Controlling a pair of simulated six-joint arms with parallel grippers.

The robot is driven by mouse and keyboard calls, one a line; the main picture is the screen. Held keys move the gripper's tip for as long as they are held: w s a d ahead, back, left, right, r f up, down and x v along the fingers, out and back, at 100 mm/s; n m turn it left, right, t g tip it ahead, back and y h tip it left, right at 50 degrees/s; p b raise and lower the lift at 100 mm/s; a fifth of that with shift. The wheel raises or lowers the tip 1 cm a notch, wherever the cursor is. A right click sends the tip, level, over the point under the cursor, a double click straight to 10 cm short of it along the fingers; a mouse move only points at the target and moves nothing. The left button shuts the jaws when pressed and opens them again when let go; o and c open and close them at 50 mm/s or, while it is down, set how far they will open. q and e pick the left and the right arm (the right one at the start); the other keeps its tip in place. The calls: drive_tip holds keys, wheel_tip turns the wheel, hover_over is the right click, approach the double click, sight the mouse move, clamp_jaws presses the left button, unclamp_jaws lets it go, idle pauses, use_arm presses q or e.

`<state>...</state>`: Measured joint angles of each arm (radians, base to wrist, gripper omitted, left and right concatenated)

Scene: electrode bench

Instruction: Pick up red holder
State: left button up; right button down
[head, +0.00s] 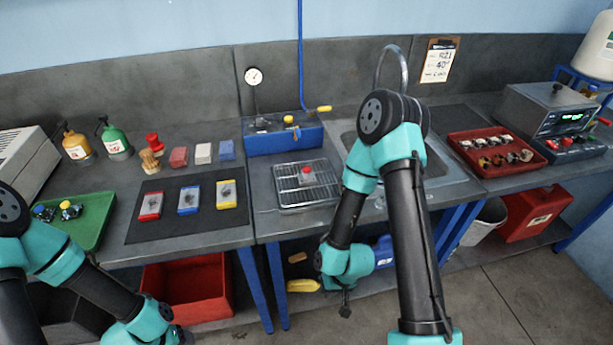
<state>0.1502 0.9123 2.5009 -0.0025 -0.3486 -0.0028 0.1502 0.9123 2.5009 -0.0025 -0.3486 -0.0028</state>
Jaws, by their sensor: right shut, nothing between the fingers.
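A small red holder (150,206) with a pale and dark face lies on the black mat (170,229), left of a blue holder (188,198) and a yellow holder (226,194). My right gripper (346,308) hangs below the bench's front edge, well to the right of the red holder and apart from it. It is small in view and shut, with nothing in it. My left arm reaches down at the lower left. Its gripper end (184,337) is low, in front of the bench, and its fingers cannot be made out.
A green tray (97,233) stands left of the mat. Red, white and blue blocks (203,152) and a brush (149,160) stand behind it. A wire rack (290,196) with a red-topped item lies to the right. A red bin (215,300) is under the bench.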

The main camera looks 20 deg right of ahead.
use_arm(q)
drive_tip(key=shift+o, duration=0.3)
drive_tip(key=o, duration=0.4)
